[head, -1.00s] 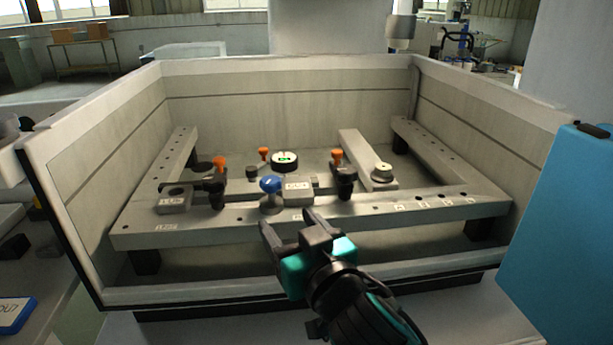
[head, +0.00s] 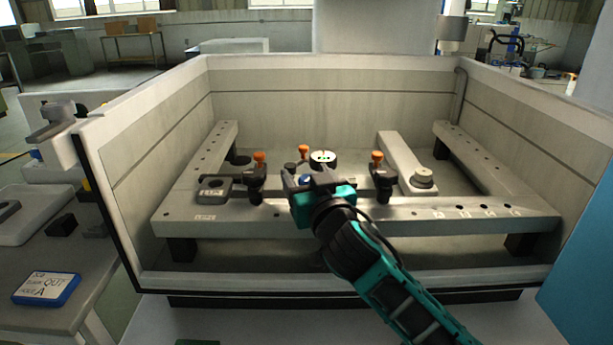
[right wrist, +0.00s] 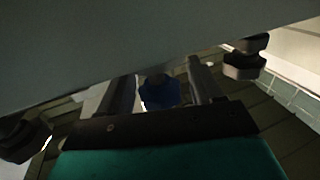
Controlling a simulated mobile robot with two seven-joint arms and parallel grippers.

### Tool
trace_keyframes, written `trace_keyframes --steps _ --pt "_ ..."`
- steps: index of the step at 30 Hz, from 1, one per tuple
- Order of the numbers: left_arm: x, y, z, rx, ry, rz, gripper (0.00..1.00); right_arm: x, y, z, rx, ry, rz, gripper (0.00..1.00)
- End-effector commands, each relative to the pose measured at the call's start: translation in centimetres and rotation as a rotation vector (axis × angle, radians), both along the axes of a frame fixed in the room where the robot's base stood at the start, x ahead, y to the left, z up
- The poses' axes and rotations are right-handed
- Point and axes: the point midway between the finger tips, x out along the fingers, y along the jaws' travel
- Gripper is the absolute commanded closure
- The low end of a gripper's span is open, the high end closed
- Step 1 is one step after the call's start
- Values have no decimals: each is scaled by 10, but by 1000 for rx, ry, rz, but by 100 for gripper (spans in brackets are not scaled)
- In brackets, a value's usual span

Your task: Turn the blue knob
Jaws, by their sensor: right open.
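The blue knob (head: 305,179) stands on the front rail of the frame inside the tank. In the head view my right gripper mostly hides it, and only a small blue patch shows between the fingers. My right gripper (head: 306,173) is open at the knob, its arm reaching in over the tank's front wall. In the right wrist view the knob (right wrist: 159,93) shows as a dark blue lobed shape between the two fingers of the gripper (right wrist: 162,80). I cannot tell whether either finger touches it. My left gripper is not in view.
Black clamps with orange handles stand at left (head: 259,160) and right (head: 377,158) of the knob. A round dial gauge (head: 323,158) sits just behind it. Tank walls (head: 330,90) enclose the frame. A blue-edged sign (head: 47,288) lies on the left table.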

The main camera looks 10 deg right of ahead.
Motion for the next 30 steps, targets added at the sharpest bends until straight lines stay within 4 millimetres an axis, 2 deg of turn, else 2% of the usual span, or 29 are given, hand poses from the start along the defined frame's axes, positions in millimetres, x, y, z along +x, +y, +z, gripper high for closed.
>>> trace_keyframes --steps 11,27,30 --pt "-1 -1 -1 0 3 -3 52 5 1 0 1 1 0 34" --pt "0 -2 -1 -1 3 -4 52 5 1 0 0 1 0 85" --pt "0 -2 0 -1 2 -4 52 5 1 0 0 1 1 91"
